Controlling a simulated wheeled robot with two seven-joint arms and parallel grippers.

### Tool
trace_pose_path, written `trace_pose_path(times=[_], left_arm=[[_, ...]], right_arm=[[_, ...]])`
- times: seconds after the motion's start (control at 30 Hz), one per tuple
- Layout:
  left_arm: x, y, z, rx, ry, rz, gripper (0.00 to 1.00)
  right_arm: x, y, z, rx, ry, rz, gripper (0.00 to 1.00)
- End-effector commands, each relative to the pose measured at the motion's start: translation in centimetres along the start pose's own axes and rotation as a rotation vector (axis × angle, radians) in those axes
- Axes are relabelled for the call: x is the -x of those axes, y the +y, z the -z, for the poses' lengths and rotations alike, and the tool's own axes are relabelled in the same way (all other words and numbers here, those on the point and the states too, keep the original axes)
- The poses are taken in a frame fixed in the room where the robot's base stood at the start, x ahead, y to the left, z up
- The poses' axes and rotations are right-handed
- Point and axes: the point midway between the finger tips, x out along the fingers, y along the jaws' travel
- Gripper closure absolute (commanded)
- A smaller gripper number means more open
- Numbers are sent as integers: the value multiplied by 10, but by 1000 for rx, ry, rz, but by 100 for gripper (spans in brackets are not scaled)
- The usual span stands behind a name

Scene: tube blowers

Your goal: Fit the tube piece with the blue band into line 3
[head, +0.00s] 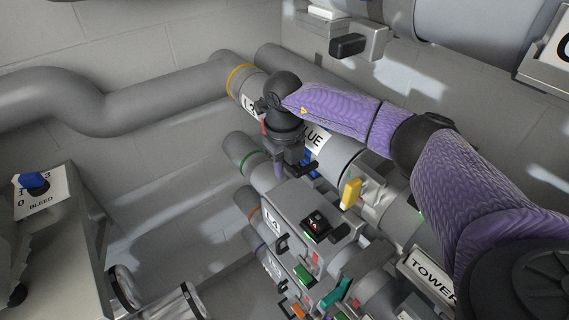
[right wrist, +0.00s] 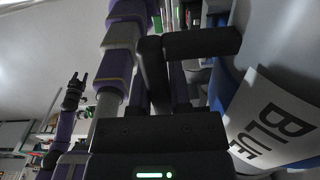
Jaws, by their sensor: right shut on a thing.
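The tube piece (head: 335,151) is a grey cylinder with a white BLUE label and a bit of blue band below it. It lies in the top line, between the pipe with a yellow ring (head: 238,78) and a partly read L label, and the grey fitting (head: 385,190) with a yellow lever (head: 350,192). Whether it is fully seated is unclear. My right gripper (head: 292,167) is shut on its dark handle, which also shows in the right wrist view (right wrist: 203,43). My left gripper (right wrist: 78,78) appears far off there, fingers apart and empty.
Lower lines with green (head: 250,160) and orange rings run alongside. A grey block with a black switch (head: 316,224) and coloured levers stands close below the gripper. A BLEED panel (head: 41,191) is at left. A large pipe (head: 470,25) hangs upper right.

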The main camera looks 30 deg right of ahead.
Motion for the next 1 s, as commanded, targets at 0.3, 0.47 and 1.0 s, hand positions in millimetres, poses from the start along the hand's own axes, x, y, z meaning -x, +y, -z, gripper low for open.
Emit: trace_pose_path(times=[0.3,0.47,1.0], left_arm=[[-2,0,0,0,0,0,42],[-2,0,0,0,0,1,42],[-17,0,-2,0,0,1,42]], right_arm=[[-3,0,0,0,0,0,68],[-3,0,0,0,0,0,36],[55,0,-1,0,-4,0,36]])
